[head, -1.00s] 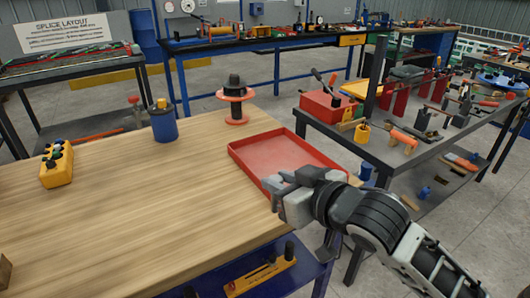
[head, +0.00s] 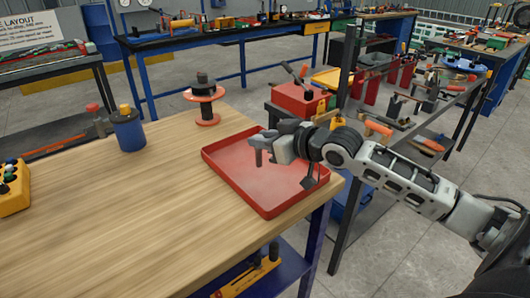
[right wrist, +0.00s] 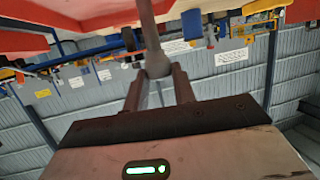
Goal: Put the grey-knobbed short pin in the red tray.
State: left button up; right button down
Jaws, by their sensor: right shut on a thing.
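The red tray (head: 225,180) lies at the right end of the wooden table in the head view. My right gripper (head: 264,150) is above the tray, shut on a grey-knobbed pin. In the right wrist view the round grey knob (right wrist: 157,63) is between my right fingertips, and its shaft (right wrist: 148,22) points away from the gripper. In the head view the pin is small and hard to tell from the fingers. I see no other object in the tray. My left gripper is not in view.
A yellow block with several knobs (head: 12,193) sits at the table's left. A blue cylinder with a yellow top (head: 128,130) and an orange spool (head: 205,96) stand farther back. The middle of the table is clear. A cluttered side bench (head: 420,130) stands right.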

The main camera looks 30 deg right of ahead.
jog(key=shift+w+d+f, duration=0.35)
jog(key=shift+w+f, duration=0.1)
jog(key=shift+f, duration=0.1)
jog(key=shift+w+d+f, duration=0.1)
jog(key=shift+d+f, duration=0.05)
jog(key=shift+f, duration=1.6)
jog(key=shift+f, duration=0.2)
jog(key=c, duration=1.1)
grip_release()
jog(key=shift+c, duration=0.2)
jog(key=shift+r, duration=0.15)
jog(key=p+v, duration=0.2)
jog(key=v, duration=1)
